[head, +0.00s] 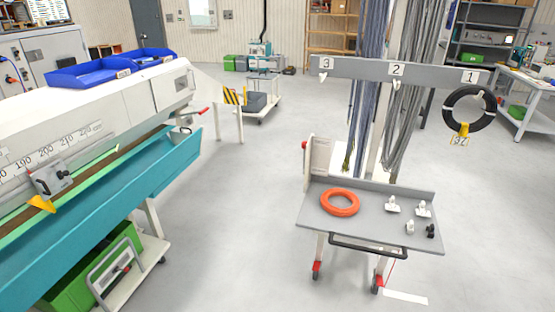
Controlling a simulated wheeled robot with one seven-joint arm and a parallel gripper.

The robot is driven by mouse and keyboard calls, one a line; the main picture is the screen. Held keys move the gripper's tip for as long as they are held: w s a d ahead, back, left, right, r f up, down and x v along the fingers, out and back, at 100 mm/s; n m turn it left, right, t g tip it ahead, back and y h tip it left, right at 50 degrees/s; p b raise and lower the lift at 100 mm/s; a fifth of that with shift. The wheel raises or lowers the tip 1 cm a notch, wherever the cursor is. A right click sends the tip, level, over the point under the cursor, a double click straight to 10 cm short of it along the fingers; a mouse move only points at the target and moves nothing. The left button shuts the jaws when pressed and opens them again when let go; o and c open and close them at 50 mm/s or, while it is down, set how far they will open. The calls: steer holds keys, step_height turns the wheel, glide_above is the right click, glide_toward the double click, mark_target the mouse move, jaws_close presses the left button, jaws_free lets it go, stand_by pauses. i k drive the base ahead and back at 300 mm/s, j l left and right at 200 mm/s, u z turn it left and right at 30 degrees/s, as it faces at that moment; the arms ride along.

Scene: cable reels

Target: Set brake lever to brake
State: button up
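No lever in the head view carries a brake label that I can read. A small red knob (305,145) sits at the left edge of an upright beige panel (320,155) at the back left of the grey cart (275,222). Small red parts show at the cart's wheels, at the front left (316,267) and front right (379,280). A red-ended handle (203,111) sticks out from the end of the long white machine (110,100) at left. Which of these is the brake lever I cannot tell. My gripper is not in view.
An orange cable coil (340,202) and several small fittings (393,205) lie on the cart. A black coil (470,109) hangs at hook 1 of the numbered rail (430,74). A teal trough (100,220) runs along the left. The floor between trough and cart is clear.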

mark_target(304, 144)
steer(key=j, duration=0.4)
steer(key=i+j+u, duration=0.45)
steer(key=i, duration=0.95)
steer(key=i+l+u, duration=0.25)
steer(key=i+u, duration=0.25)
steer(key=i, duration=0.9)
